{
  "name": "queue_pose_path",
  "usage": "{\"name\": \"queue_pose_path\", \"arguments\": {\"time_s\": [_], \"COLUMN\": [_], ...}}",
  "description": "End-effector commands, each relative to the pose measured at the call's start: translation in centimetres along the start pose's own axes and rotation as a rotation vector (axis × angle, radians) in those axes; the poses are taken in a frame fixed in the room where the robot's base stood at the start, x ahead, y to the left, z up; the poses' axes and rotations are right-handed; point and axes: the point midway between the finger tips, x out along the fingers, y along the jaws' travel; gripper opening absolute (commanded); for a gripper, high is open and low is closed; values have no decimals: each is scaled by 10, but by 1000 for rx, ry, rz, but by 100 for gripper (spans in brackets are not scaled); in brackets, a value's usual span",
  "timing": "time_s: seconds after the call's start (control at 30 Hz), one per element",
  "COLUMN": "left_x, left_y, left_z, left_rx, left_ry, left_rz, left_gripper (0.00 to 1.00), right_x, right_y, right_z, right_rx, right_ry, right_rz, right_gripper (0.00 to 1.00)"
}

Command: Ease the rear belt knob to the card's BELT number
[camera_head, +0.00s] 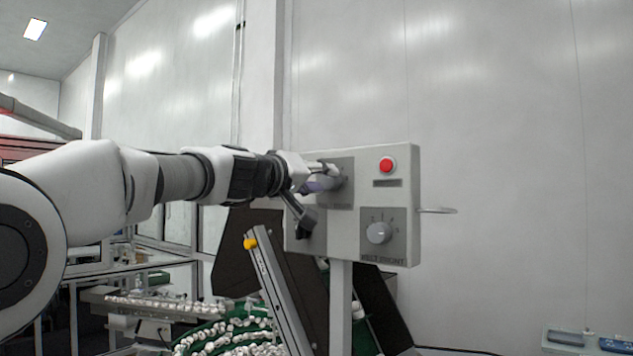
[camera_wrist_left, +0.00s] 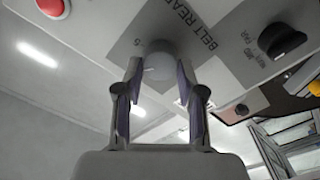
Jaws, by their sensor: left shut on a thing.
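The rear belt knob (camera_wrist_left: 159,60) is a pale round knob on a grey plate (camera_wrist_left: 185,22) lettered BELT REAR, with a 5 beside it in the left wrist view. My left gripper (camera_wrist_left: 159,72) is shut on it, one finger on each side. In the head view my left gripper (camera_head: 325,178) reaches the upper left plate of the control panel (camera_head: 345,220) and mostly hides the knob there. The knob's pointer and most scale numbers cannot be made out. I see no readable card. My right gripper is not in view.
A red button (camera_head: 387,164) and the BELT FRONT knob (camera_head: 379,233) sit on the panel's right side. A black knob (camera_wrist_left: 282,40) shows in the left wrist view. A thin hook (camera_head: 437,210) sticks out right. White parts on a green feeder (camera_head: 235,330) lie below.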

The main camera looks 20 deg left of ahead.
Motion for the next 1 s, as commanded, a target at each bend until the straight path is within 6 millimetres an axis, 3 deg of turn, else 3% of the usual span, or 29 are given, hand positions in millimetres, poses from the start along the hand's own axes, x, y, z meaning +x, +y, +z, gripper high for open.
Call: {"name": "queue_pose_path", "arguments": {"time_s": [0.6, 1.0], "left_x": [2, 1], "left_y": [0, 0], "left_z": [3, 2], "left_rx": [-525, -660], "left_ry": [-7, -4], "left_rz": [-3, -1], "left_gripper": [4, 4], "right_x": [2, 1], "right_y": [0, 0], "right_z": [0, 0], "right_rx": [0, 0], "right_ry": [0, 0], "right_rz": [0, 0], "right_gripper": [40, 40]}}
